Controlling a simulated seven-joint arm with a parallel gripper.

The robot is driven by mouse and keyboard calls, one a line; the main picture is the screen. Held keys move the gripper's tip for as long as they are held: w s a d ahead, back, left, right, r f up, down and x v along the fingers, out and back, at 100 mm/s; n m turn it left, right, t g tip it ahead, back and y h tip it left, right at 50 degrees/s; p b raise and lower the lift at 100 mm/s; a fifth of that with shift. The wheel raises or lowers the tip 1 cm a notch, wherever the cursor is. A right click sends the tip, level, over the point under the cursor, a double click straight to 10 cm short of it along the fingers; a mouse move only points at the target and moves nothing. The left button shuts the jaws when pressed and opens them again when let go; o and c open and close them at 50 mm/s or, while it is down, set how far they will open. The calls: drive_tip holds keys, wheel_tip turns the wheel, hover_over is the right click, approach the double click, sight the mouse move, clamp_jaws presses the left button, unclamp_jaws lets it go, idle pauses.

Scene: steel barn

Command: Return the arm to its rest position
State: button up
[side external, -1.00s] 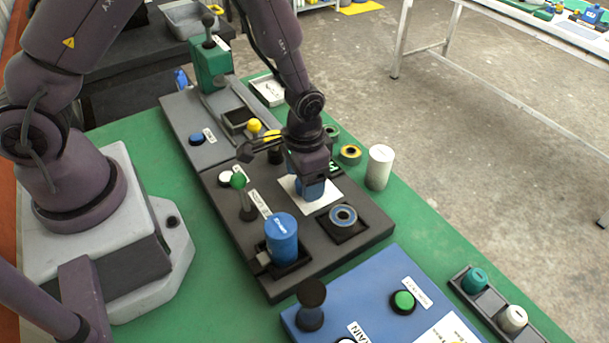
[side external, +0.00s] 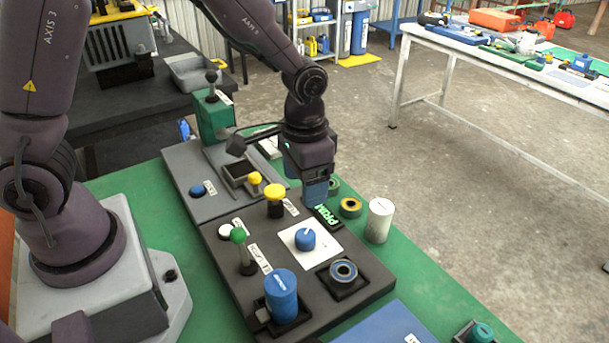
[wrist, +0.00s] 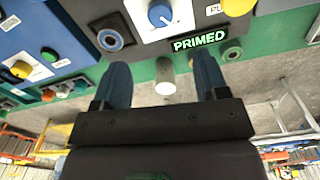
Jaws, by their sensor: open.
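My gripper (side external: 316,190) hangs in the air above the dark panel (side external: 225,262) on the green table, up and to the right of the blue knob (side external: 305,239). The knob sits on a white plate and nothing touches it. In the wrist view, my gripper's two blue fingers (wrist: 163,85) are apart with nothing held between them. The blue knob also shows in the wrist view (wrist: 160,13), beyond the fingers. A lit green "PRIMED" sign (side external: 327,217) shows just below the gripper, and it reads clearly in the wrist view (wrist: 200,41).
A blue cylinder (side external: 281,297), a green-topped lever (side external: 239,236) and a yellow button (side external: 275,192) stand up from the panel. A white cylinder (side external: 379,220) stands to its right. A green lever box (side external: 213,118) stands at the back. Open air lies right of the table.

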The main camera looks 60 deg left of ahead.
drive_tip(key=shift+r, duration=0.35)
drive_tip(key=s+a+r+t, duration=0.2)
drive_tip(key=s+r, duration=0.5)
drive_tip(key=r, duration=0.1)
drive_tip(key=s+a+r+n+t, duration=0.1)
drive_tip(key=s+a+r+t, duration=0.2)
drive_tip(key=s+r, duration=0.4)
wheel_tip(320, 180, up, 2)
drive_tip(key=shift+s+a+r+n+t, duration=0.2)
drive_tip(key=shift+a+r+n+t, duration=0.05)
drive_tip(key=shift+n+t, duration=0.05)
